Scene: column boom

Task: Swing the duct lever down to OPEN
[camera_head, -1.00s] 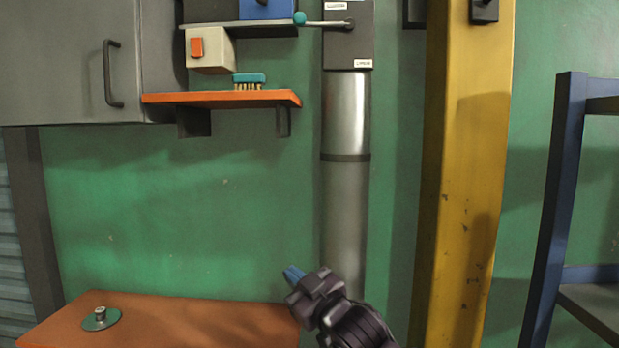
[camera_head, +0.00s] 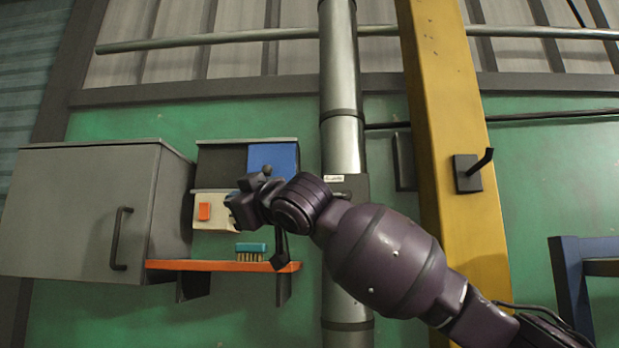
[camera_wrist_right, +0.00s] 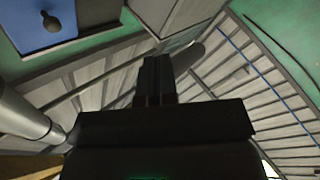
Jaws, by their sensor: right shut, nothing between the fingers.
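The grey duct (camera_head: 341,100) runs up the wall in the head view. Its dark lever box (camera_head: 355,187) shows only in part, with a pale label at its top edge. The lever and its teal knob are hidden behind my right arm. My right gripper (camera_head: 238,203) is raised to the left of the duct, in front of the shelf unit. It is shut and empty. The wrist view shows its closed dark fingers (camera_wrist_right: 155,80), with no lever between them. My left gripper is not in view.
A blue panel (camera_head: 285,158) with a dark knob, a beige box (camera_head: 212,213) with an orange switch and an orange shelf (camera_head: 215,266) with a brush lie around the gripper. A grey cabinet (camera_head: 75,210) is left; a yellow column (camera_head: 445,110) stands right.

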